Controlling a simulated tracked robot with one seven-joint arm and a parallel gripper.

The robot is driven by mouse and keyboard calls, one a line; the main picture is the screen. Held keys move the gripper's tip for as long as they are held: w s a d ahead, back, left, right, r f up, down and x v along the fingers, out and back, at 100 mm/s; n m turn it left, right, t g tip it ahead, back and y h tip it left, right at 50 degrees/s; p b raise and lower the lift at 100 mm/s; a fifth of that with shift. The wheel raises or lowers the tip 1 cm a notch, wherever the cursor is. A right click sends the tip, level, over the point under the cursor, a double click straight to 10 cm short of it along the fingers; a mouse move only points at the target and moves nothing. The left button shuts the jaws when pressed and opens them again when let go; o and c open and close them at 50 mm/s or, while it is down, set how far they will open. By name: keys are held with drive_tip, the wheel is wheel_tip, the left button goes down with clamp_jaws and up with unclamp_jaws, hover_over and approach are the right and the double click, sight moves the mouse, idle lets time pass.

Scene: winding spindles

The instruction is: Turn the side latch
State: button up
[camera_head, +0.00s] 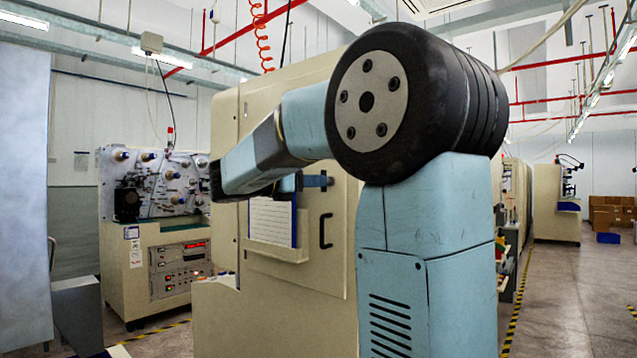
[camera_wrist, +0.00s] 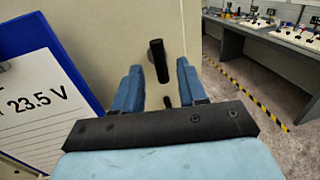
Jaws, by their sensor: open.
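A black upright bar-like handle (camera_wrist: 158,60), which could be the side latch, stands on a beige cabinet face in the wrist view. A small dark piece (camera_wrist: 167,101) shows below it. My gripper (camera_wrist: 159,68) is open, with its blue fingers to the left and right of the handle in the picture; I cannot tell how far off it is in depth. In the head view a black handle (camera_head: 326,230) shows on the cabinet (camera_head: 222,310), beside a clipboard; it may be the same part. My arm hides much of the cabinet there.
A blue clipboard (camera_wrist: 84,85) with paper marked "23.5 V" is close at the left of the wrist view. A workbench (camera_wrist: 265,45) and yellow-black floor tape (camera_wrist: 240,85) lie at right. A winding machine (camera_head: 150,245) stands at left in the head view.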

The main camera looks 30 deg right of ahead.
drive_tip(key=shift+w+d, duration=0.15)
drive_tip(key=shift+d, duration=0.55)
drive_tip(key=shift+w+d, duration=0.1)
drive_tip(key=shift+d, duration=0.6)
drive_tip(key=shift+c, duration=0.4)
clamp_jaws()
